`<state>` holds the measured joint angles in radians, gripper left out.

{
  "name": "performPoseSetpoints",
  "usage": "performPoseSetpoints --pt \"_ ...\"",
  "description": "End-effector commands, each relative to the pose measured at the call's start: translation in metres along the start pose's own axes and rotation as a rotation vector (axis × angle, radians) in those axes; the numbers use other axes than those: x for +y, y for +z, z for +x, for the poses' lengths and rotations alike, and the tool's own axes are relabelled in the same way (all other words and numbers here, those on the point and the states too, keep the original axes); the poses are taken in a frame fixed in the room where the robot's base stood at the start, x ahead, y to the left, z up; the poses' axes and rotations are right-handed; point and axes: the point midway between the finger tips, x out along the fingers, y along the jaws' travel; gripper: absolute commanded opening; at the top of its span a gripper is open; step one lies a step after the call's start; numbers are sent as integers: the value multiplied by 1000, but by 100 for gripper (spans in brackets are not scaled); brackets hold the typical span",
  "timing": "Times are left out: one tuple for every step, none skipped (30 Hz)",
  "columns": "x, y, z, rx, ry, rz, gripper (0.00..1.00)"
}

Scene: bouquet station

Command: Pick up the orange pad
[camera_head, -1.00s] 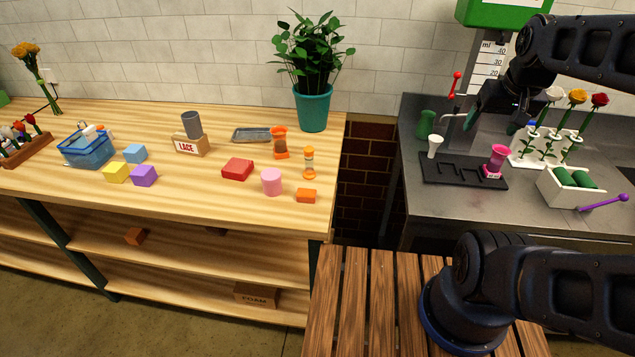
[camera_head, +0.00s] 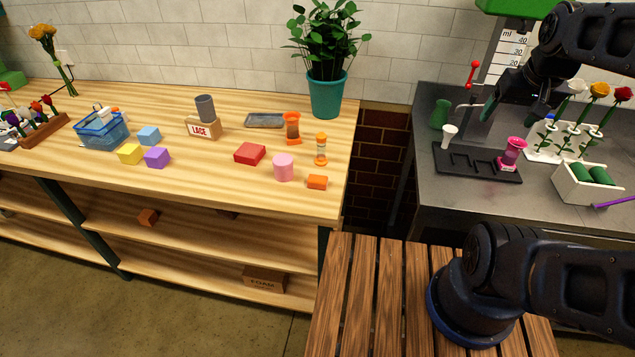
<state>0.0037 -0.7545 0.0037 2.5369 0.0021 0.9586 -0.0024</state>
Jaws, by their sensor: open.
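A small orange pad (camera_head: 317,182) lies flat on the wooden table near its front right corner. My gripper (camera_head: 491,112) is at the upper right, over the grey counter beside the measuring stand, far from the pad. It is open and looks empty, though its fingers are small and dark here. Another orange block (camera_head: 148,217) lies on the shelf below the table.
A black tray (camera_head: 478,172) with cups and a flower rack (camera_head: 566,145) are on the grey counter (camera_head: 440,190). A gap separates table and counter.

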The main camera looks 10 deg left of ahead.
Motion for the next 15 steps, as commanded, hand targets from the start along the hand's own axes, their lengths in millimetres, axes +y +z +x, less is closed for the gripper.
performPoseSetpoints --pt "0 0 0 0 0 0 78" --pt "0 0 0 0 0 0 74" --pt "0 0 0 0 0 0 66" --pt "0 0 0 0 0 0 62" --pt "0 0 0 0 0 0 62" --pt "0 0 0 0 0 0 62" --pt "0 0 0 0 0 0 62" --pt "0 0 0 0 0 0 62" --pt "0 0 0 0 0 0 62" --pt "0 0 0 0 0 0 62" --pt "0 0 0 0 0 0 62" --pt "0 0 0 -1 0 -2 62" --pt "-1 -1 0 -2 -1 -5 62" --pt "-2 -2 1 -5 -2 -11 62" --pt "-4 -4 1 -11 -3 -22 62"
